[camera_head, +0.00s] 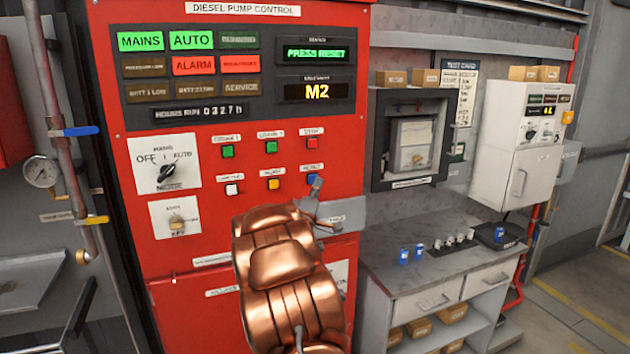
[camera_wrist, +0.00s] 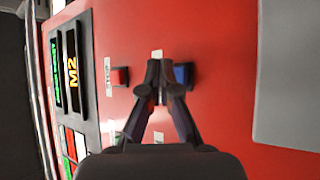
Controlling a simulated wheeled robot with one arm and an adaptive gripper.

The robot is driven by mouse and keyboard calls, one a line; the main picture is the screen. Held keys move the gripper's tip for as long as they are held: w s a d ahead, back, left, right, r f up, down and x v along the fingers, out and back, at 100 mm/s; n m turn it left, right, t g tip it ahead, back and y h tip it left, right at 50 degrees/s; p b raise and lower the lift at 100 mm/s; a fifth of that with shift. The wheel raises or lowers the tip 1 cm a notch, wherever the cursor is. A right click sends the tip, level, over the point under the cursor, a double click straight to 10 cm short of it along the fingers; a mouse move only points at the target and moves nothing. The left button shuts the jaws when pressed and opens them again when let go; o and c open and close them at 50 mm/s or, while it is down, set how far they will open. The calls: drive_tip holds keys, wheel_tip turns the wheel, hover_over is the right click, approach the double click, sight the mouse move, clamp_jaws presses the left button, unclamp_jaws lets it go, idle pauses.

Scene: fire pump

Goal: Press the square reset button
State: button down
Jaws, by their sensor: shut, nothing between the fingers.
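The red diesel pump panel (camera_head: 222,190) carries two rows of small square buttons. The blue square button (camera_head: 311,179) sits at the right end of the lower row, under a small label too blurred to read surely. In the wrist view the blue button (camera_wrist: 184,74) is partly covered by my fingertips. My gripper (camera_head: 318,184) is shut and empty, its tips right at the blue button. Whether they touch it, I cannot tell. The display (camera_head: 316,54) reads "PRESS RESET", and the one below (camera_head: 316,92) reads "M2".
A red button (camera_head: 311,143) is above the blue one and a yellow button (camera_head: 273,184) is to its left. A selector knob (camera_head: 167,171) and key switch (camera_head: 177,220) are further left. A grey bench (camera_head: 420,272) stands to the right.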

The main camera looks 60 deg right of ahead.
drive_tip(key=shift+w+d, duration=0.1)
drive_tip(key=shift+w, duration=0.05)
drive_tip(key=shift+w+d, duration=0.15)
drive_tip(key=shift+w, duration=0.15)
drive_tip(key=shift+w+d+p, duration=0.3)
drive_tip(key=shift+w+p, duration=0.1)
drive_tip(key=shift+p, duration=0.05)
idle(1.2)
drive_tip(key=shift+s+a, duration=0.1)
drive_tip(key=shift+s+a+b, duration=0.3)
drive_tip(key=shift+s+a, duration=0.15)
drive_tip(key=shift+s, duration=0.2)
idle(0.3)
drive_tip(key=s+a, duration=0.1)
drive_tip(key=s+b, duration=0.1)
drive_tip(key=s+a, duration=0.1)
drive_tip(key=s, duration=0.1)
drive_tip(key=shift+s+a, duration=0.1)
drive_tip(key=shift+a, duration=0.25)
idle(0.8)
